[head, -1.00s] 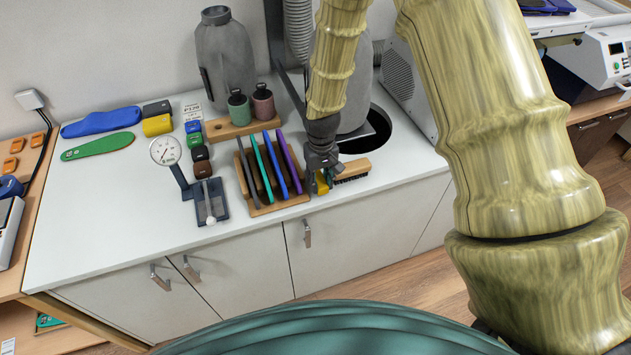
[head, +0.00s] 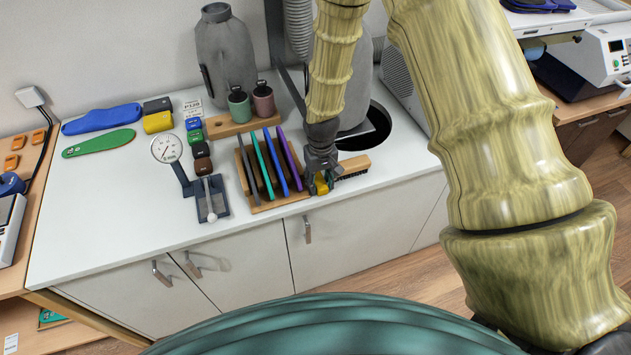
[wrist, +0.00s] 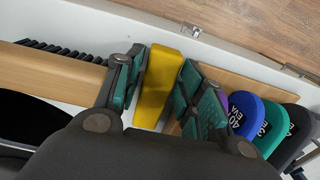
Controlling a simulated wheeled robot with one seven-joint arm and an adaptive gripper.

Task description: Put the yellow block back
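A yellow block (wrist: 158,85) is between the two fingers of my gripper (wrist: 160,78) in the wrist view, with the teal pads close against both its sides. In the head view my gripper (head: 320,176) points down at the counter, and only a small part of this block (head: 321,187) shows under it. The gripper appears shut on the block. I cannot tell whether the block rests on the counter or hangs just above it. A second yellow block (head: 157,123) lies at the back left, against a black block (head: 157,105).
A wooden rack (head: 282,204) with several upright coloured sheets stands close left of my gripper. A wooden brush (head: 355,164) lies close right, by a round dark opening (head: 377,128). A dial gauge (head: 166,149) stands left. The counter's front left (head: 110,220) is clear.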

